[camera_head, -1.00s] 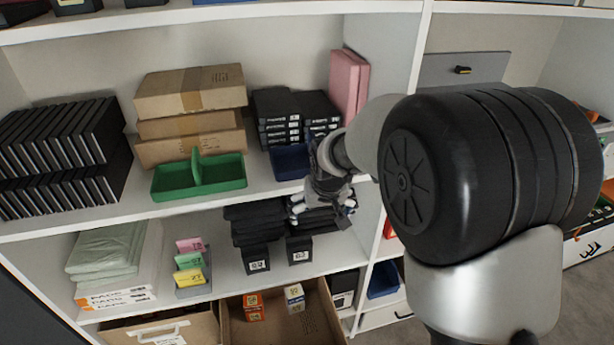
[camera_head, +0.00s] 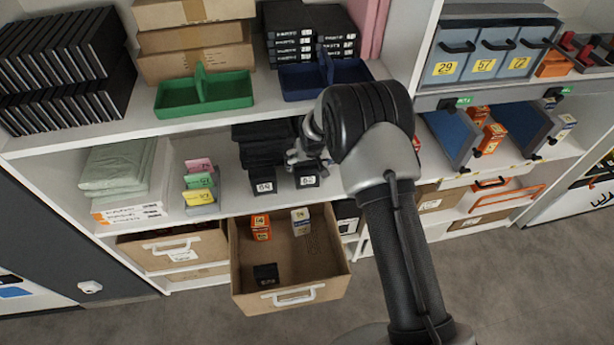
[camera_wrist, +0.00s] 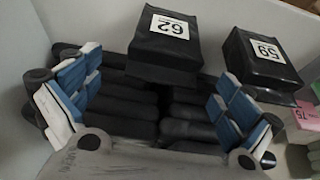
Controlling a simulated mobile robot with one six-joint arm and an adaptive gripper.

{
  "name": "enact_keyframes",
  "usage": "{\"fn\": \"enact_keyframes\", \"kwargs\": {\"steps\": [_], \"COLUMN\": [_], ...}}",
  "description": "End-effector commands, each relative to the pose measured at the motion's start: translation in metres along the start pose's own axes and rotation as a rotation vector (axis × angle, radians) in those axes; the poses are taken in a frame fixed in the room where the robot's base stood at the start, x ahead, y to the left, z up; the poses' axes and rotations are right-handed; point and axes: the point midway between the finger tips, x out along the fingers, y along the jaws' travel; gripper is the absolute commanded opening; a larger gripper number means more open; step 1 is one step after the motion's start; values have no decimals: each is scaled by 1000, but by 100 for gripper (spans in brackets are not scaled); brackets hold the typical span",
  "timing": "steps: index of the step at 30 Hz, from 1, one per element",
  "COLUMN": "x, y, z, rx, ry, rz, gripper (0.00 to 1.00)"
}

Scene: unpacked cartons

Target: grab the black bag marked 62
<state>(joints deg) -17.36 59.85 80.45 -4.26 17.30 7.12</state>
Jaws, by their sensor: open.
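The black bag marked 62 (camera_wrist: 165,48) stands on the shelf at the top middle of the wrist view. In the head view it is the right one of two black bags (camera_head: 307,176). The bag marked 59 (camera_wrist: 262,62) stands beside it; the head view shows it on the left (camera_head: 262,182). My gripper (camera_head: 305,154) is open and empty, just behind and above the bag 62 in the head view. In the wrist view its blue-padded fingers (camera_wrist: 158,100) are spread over stacked flat black packs (camera_wrist: 115,105), apart from the bag.
Below is an open cardboard drawer (camera_head: 240,262) with small boxes. Above are a green tray (camera_head: 165,108) and a blue tray (camera_head: 300,90). The upper shelf edge limits height.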

Motion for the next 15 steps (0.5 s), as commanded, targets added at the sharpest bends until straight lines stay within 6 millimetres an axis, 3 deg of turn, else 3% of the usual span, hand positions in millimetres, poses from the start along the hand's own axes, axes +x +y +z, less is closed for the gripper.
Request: {"fn": "enact_keyframes", "kwargs": {"steps": [12, 15], "x": [50, 55], "y": [-4, -4], "z": [2, 0], "rx": [1, 1], "ry": [0, 1], "rz": [0, 0], "gripper": [98, 98]}}
